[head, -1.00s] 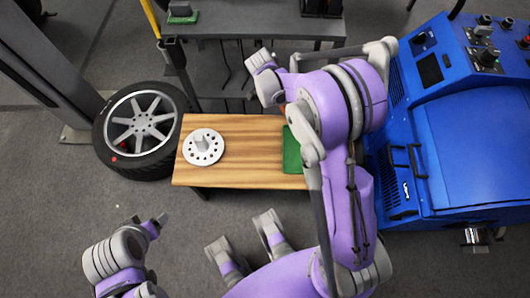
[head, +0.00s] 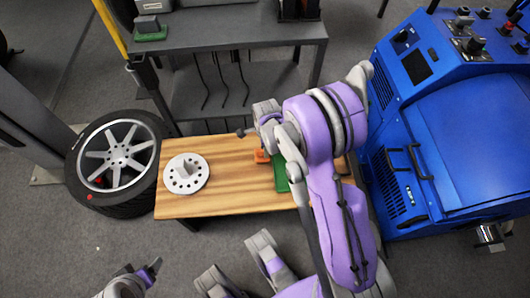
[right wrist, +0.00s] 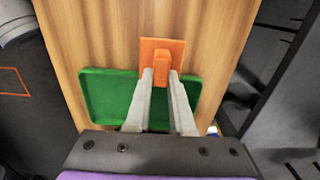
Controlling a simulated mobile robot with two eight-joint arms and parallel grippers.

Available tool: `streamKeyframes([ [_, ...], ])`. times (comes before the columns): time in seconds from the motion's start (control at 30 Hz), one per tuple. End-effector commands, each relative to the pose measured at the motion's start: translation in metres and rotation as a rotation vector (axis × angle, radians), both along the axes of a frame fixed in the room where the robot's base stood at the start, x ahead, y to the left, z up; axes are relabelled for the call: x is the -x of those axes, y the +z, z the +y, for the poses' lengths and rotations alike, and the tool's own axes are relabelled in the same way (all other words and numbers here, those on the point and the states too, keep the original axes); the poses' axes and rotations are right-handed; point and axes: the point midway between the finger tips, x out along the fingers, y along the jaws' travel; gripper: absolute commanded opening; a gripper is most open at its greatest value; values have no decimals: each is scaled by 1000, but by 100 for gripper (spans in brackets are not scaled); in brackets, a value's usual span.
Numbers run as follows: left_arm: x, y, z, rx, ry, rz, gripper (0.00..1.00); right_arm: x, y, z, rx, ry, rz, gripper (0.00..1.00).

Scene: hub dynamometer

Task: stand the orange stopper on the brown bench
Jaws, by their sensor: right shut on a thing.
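The orange stopper (right wrist: 163,58) has a flat square plate with a raised block. My right gripper (right wrist: 161,78) is shut on that block. In the head view the stopper (head: 261,156) shows small and partly hidden by my right arm, over the brown bench (head: 230,190) beside the green tray (head: 281,178). In the right wrist view its plate overlaps the far edge of the tray (right wrist: 100,95); I cannot tell whether it touches the bench. My left gripper (head: 150,269) is low at the left, over the floor; I cannot tell whether it is open.
A white disc with holes (head: 180,182) lies on the left of the bench. A wheel (head: 110,155) lies left of the bench. A blue machine (head: 450,140) stands at the right. A dark table (head: 220,40) stands behind. The bench middle is clear.

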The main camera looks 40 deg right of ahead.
Motion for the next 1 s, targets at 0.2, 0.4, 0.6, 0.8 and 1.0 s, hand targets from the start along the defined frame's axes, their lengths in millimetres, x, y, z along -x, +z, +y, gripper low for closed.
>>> streamKeyframes([
  [0.2, -1, -7, 0, 0, 0, 2, 80, 0, -20, 0, 0, 0, 0, 0],
  [0.4, -1, -7, 0, 0, 0, 2, 80, 0, -19, 0, 0, 1, 0, 38],
  [0.6, -1, -6, 0, 0, 0, 2, 80, 0, -19, 0, 0, 1, 0, 52],
  [0.8, -1, -6, 0, 0, 0, 2, 80, 0, -17, 0, 0, 1, 0, 52],
  [1.0, 1, 3, 0, 0, 0, -1, 80, 0, 9, 0, 1, 0, -1, 52],
])
